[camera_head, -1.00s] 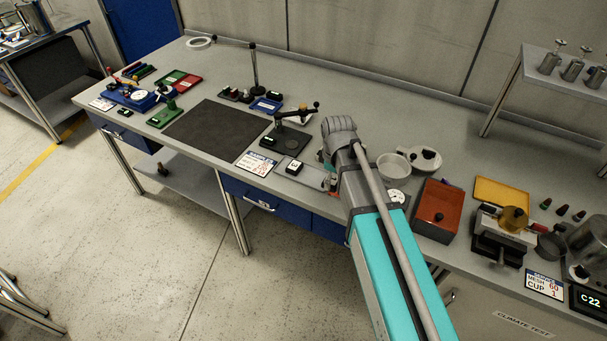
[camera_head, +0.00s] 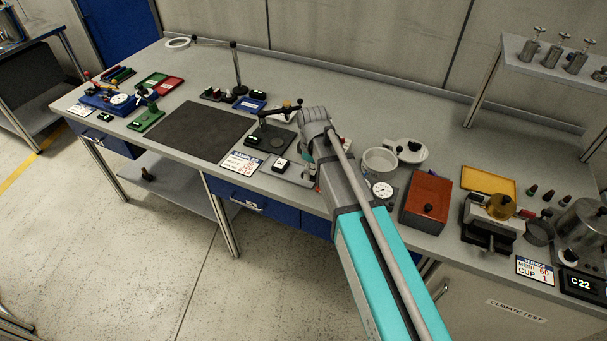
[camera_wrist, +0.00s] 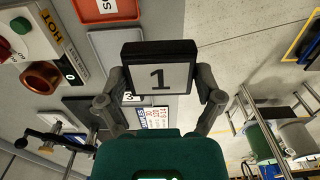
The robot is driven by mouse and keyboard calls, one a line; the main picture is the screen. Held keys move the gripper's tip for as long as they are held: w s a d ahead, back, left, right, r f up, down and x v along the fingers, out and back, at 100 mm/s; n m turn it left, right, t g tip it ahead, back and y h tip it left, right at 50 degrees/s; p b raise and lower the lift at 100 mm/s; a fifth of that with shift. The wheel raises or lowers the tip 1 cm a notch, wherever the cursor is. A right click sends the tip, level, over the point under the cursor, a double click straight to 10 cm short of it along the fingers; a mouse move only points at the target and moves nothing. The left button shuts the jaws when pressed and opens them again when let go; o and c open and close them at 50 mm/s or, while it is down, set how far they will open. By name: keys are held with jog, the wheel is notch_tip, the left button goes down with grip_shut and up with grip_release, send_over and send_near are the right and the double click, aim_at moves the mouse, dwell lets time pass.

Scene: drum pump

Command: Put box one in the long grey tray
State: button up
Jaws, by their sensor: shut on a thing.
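Box one (camera_wrist: 160,52) is a dark, flat box with a grey face and a black "1". In the wrist view it sits between the two fingers of my gripper (camera_wrist: 162,82), which is shut on it. A light grey tray (camera_wrist: 103,45) with a raised rim lies behind and below the box, partly covered by it. In the head view a grey strip that looks like this tray (camera_head: 298,174) lies by the bench's front edge, partly hidden by my arm. My fingers and box one are hidden there by my arm. I cannot tell the height of the box above the tray.
A small black box marked 3 (camera_head: 281,163) lies left of my gripper, near a white card (camera_head: 241,163) and a black stand (camera_head: 268,138). A dial (camera_head: 382,191), a white bowl (camera_head: 380,161) and a red box (camera_head: 427,202) stand to the right. The dark mat (camera_head: 205,130) is clear.

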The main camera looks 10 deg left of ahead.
jog(key=w+a+f+b, duration=0.1)
jog(key=w+f+b, duration=0.2)
jog(key=w+f, duration=0.1)
jog(key=w, duration=0.1)
jog(key=w+a+f+b, duration=0.1)
jog(key=w+f+b, duration=0.1)
jog(key=shift+w+a+f+b, duration=0.2)
jog(key=shift+w+a+b, duration=0.1)
jog(key=shift+b, duration=0.05)
jog(key=shift+w+a+f+b, duration=0.15)
jog(key=shift+w+f+b, duration=0.2)
jog(key=shift+w+f, duration=0.1)
jog(key=shift+w+a+f+b, duration=0.15)
jog(key=shift+w+f+b, duration=0.2)
jog(key=shift+f+b, duration=1.55)
jog(key=shift+b, duration=0.15)
jog(key=shift+f, duration=0.1)
jog(key=o, duration=0.9)
